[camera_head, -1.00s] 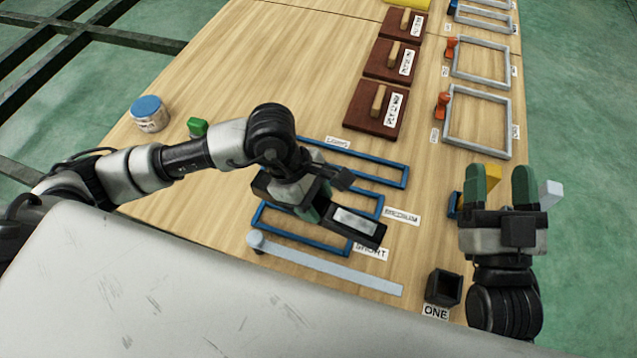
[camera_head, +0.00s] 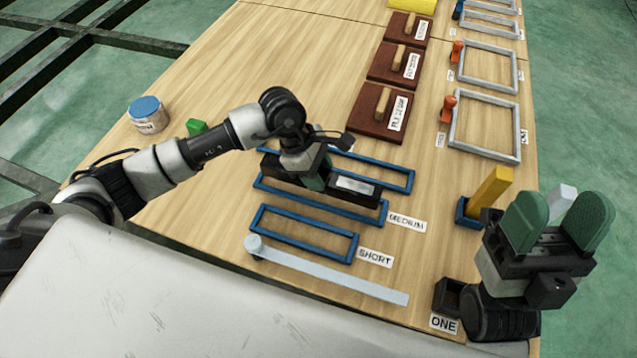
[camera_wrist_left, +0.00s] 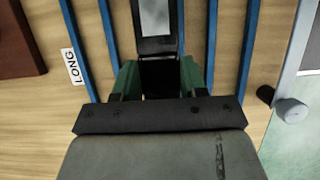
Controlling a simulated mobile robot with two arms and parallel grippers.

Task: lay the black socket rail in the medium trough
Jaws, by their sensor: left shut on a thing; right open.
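The black socket rail (camera_head: 356,187) has a silver panel on top. My left gripper (camera_head: 316,182) is shut on it, and the rail also shows between the green fingers in the left wrist view (camera_wrist_left: 157,44). The rail lies along the blue medium trough (camera_head: 371,214), over or at its back side. I cannot tell whether it is above the trough or touching it. The arm and rail hide part of the trough. My right gripper (camera_head: 558,222) is open and empty, at the right above the table's edge.
The long trough (camera_head: 408,183) lies just behind and the short trough (camera_head: 300,240) in front. A pale flat bar (camera_head: 330,278) lies near the front edge. A yellow block (camera_head: 490,192) stands in a blue holder, and a black box (camera_head: 450,293) sits near the right gripper.

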